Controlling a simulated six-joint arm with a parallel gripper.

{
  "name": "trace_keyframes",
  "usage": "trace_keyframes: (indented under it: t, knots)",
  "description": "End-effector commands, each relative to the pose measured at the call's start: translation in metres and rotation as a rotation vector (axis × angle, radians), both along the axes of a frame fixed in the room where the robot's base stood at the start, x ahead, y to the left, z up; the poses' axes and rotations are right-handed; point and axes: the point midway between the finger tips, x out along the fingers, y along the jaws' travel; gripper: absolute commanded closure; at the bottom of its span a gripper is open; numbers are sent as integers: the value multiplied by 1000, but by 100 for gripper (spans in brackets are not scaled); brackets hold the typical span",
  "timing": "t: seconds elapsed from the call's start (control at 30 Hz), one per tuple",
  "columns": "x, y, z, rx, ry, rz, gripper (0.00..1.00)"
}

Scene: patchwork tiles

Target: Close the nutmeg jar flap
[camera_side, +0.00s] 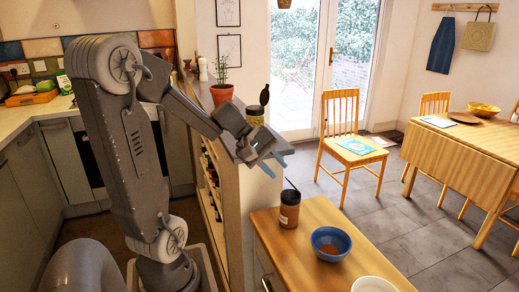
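A jar with brown contents and a black top (289,210) stands upright on the wooden counter. Its dark flap appears tilted up from the rim. No label is readable, so I cannot confirm it is the nutmeg jar. A second jar with a black top (255,115) stands on the grey ledge behind my gripper, and its dark flap also appears raised. My gripper (276,167) is above and to the left of the brown jar in the picture, apart from it. Its two blue-grey fingers are spread, with nothing seen between them.
A blue bowl (331,242) with brown contents and a white bowl (374,285) stand on the wooden counter (285,242). A potted plant (221,92) stands on the ledge. A chair (350,150) and a dining table (462,145) are farther back.

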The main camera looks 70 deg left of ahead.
Motion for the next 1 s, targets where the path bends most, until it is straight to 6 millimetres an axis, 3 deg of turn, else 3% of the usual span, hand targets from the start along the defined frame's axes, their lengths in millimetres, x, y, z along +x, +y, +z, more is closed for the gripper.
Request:
trace_keyframes:
  t: [0.2, 0.4, 0.8, 1.0]
  knots:
    - [-27, 20, 36, 4, -5, 6, 71]
    - [-44, 31, 57, 3, -2, 2, 71]
    - [-50, 34, 64, 1, 0, -1, 71]
    - [-43, 27, 68, 63, 20, -123, 55]
